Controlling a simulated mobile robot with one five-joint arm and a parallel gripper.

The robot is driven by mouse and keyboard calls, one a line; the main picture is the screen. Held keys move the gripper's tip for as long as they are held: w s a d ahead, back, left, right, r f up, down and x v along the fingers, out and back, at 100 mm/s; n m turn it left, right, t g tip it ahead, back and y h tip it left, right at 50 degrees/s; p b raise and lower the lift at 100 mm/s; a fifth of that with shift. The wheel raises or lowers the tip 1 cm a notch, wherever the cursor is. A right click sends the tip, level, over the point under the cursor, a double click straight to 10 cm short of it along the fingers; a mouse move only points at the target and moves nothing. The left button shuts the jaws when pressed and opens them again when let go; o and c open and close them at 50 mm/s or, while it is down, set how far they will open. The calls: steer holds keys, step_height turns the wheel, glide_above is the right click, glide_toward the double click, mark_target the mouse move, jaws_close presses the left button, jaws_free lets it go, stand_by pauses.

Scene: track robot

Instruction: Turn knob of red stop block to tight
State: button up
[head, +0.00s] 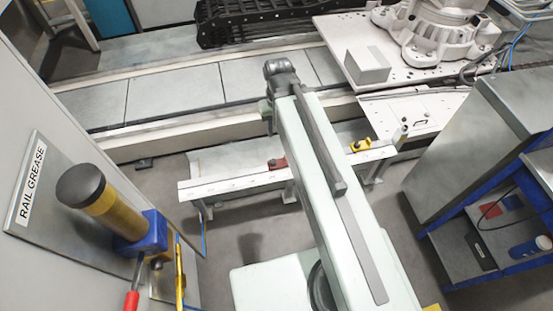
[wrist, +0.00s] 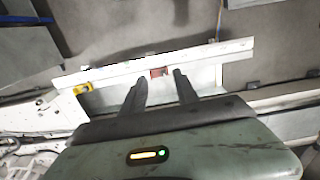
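The red stop block (head: 278,164) sits on a pale rail (head: 232,182) in the head view, just left of my arm. In the wrist view the small red block (wrist: 159,72) shows on the rail beyond my fingertips, framed between them. Its knob is too small to make out, so its setting cannot be told. My gripper (wrist: 160,76) is open, with two dark fingers apart and nothing between them. It appears apart from the block, but the distance is hard to judge. In the head view my gripper's fingers are not distinguishable.
A yellow stop block (head: 360,145) sits further right on the rail and shows at left in the wrist view (wrist: 83,88). A rail grease board with a dispenser (head: 103,203) stands at left. A grey cabinet (head: 475,150) with blue-edged shelves stands at right. A white track runs behind.

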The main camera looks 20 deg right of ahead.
steer(key=o, duration=0.4)
steer(key=shift+f, duration=0.1)
steer(key=shift+c, duration=0.2)
steer(key=n+b, duration=0.8)
steer(key=b, duration=2.5)
glide_above(273, 161)
steer(key=f, duration=3.2)
steer(key=shift+w+d+f, duration=0.15)
steer(key=shift+w+f, duration=0.05)
steer(key=shift+f, duration=0.05)
step_height(273, 161, down, 8)
steer(key=b, duration=0.7)
steer(key=shift+s+r+b, duration=0.1)
steer(key=shift+b, duration=0.2)
steer(key=shift+r, duration=0.1)
jaws_close()
